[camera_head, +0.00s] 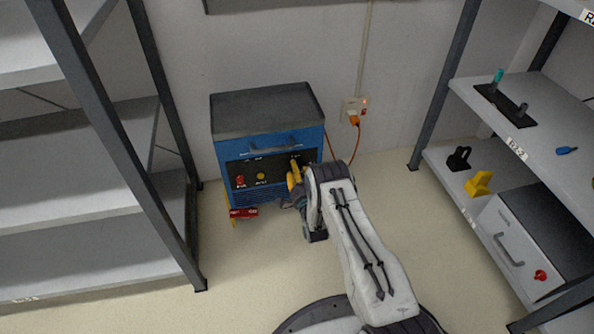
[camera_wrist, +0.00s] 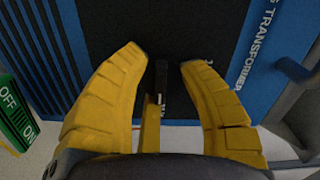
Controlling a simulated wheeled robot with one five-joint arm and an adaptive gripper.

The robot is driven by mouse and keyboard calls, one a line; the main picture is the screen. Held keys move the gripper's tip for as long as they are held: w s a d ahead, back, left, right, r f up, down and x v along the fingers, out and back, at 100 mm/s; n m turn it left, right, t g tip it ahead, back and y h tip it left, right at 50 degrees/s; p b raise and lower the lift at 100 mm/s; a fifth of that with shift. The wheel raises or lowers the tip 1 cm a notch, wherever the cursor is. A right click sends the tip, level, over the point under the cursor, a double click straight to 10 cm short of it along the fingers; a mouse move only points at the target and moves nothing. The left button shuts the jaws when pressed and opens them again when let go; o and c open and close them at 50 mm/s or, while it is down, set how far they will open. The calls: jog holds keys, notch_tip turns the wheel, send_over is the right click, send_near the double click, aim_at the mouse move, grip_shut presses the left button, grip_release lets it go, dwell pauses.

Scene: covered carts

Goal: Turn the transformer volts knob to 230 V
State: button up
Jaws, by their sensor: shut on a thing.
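The transformer (camera_head: 222,150) is a blue box with a dark grey top, standing on the floor against the wall. Its black front panel also shows in the wrist view (camera_wrist: 110,22), with "TRANSFORMER" lettering on the blue edge. My gripper (camera_head: 295,178) is at the right part of this panel. In the wrist view, the yellow fingers of my gripper (camera_wrist: 166,66) stand either side of a dark knob (camera_wrist: 162,80), shut on it. A narrow yellow piece lies just below the knob. The fingers hide the volts markings, so the setting cannot be read.
A red knob (camera_head: 240,181) and a yellow knob (camera_head: 261,175) sit left of my gripper. A red device (camera_head: 243,212) is low at the front. An orange plug (camera_head: 354,120) is in the wall socket. Shelves stand left (camera_head: 90,235) and right (camera_head: 440,160); floor between is open.

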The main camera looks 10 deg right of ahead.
jog(key=shift+w+r, duration=0.1)
jog(key=shift+r, duration=0.05)
jog(key=o, duration=1.2)
jog(key=shift+c, duration=0.2)
jog(key=s, duration=1.2)
